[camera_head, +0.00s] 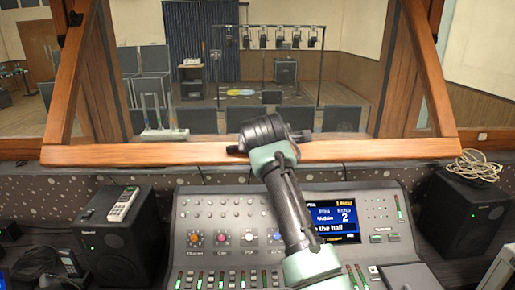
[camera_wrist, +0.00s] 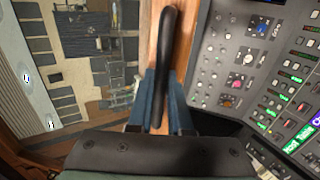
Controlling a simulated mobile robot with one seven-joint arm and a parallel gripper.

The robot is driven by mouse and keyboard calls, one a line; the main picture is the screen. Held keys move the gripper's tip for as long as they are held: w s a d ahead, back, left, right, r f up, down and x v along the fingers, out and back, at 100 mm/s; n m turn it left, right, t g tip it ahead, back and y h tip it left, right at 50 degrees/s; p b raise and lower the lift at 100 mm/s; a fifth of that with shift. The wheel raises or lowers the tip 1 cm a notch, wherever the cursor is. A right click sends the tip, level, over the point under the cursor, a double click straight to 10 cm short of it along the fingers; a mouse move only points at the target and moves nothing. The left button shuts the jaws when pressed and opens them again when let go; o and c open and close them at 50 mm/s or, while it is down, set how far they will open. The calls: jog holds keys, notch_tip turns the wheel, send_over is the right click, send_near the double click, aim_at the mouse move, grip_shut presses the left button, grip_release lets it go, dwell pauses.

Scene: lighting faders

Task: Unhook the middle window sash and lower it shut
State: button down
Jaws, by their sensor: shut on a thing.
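The middle window sash is a wooden frame with a long bottom rail (camera_head: 110,155) that crosses the head view above the console. Its side rails slant inward toward the top, and a hall shows through it. In the wrist view the rail (camera_wrist: 155,30) runs upright beside the console, with a dark curved handle (camera_wrist: 166,45) on it. My gripper (camera_wrist: 163,85) has its blue fingers on both sides of the handle and is shut on it. In the head view my gripper (camera_head: 262,135) lies over the rail's middle and hides most of the handle. I cannot make out a hook.
A mixing console (camera_head: 225,215) with a lit screen (camera_head: 335,215) lies below the rail. Black speakers stand at left (camera_head: 125,240) and right (camera_head: 478,215); a remote (camera_head: 123,203) lies on the left one and a coiled cable (camera_head: 475,166) on the right one.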

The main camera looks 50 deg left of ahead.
jog(key=shift+s+d+f+b+x, duration=0.15)
jog(key=shift+f+x, duration=0.1)
jog(key=shift+x, duration=1.1)
jog(key=shift+d+f+b+x, duration=0.1)
jog(key=shift+f+x, duration=0.15)
jog(key=shift+x, duration=1.1)
jog(key=shift+s+d+f+b+x, duration=0.15)
jog(key=shift+f+x, duration=0.1)
jog(key=shift+x, duration=1.1)
jog(key=c, duration=0.6)
grip_release()
jog(key=shift+r, duration=0.1)
